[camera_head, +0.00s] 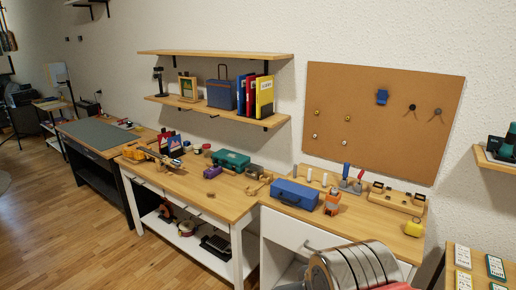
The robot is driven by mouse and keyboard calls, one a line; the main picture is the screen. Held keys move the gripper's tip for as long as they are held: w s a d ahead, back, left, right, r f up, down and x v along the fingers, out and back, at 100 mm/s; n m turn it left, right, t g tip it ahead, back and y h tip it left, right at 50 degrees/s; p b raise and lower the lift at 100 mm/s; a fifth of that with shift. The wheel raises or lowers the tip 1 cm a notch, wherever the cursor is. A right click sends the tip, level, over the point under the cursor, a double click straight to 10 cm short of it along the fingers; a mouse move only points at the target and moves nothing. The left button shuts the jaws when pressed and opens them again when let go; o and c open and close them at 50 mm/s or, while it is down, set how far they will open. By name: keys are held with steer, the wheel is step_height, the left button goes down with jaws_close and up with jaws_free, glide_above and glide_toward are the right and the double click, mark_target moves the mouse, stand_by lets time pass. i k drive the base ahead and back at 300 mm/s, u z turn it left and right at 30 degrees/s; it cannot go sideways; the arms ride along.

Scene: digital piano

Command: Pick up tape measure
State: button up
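A small yellow, rounded object that looks like the tape measure (414,229) sits on the right end of the wooden workbench top, near its front edge. It is small in the picture, so its details are hard to make out. Nothing touches it that I can see. My gripper's fingers are not in view. A banded, metallic rounded part at the bottom centre-right seems to be my own arm, and it hides some of the white cabinet front below the bench top.
A blue toolbox (295,194), an orange and dark tool (332,203) and a wooden rack (397,199) stand left of the yellow object. A pegboard (385,120) hangs behind. A lower table (483,258) with labelled boxes stands at right. Wood floor is open at left.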

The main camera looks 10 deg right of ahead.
mark_target(412, 228)
steer(key=z, duration=1.5)
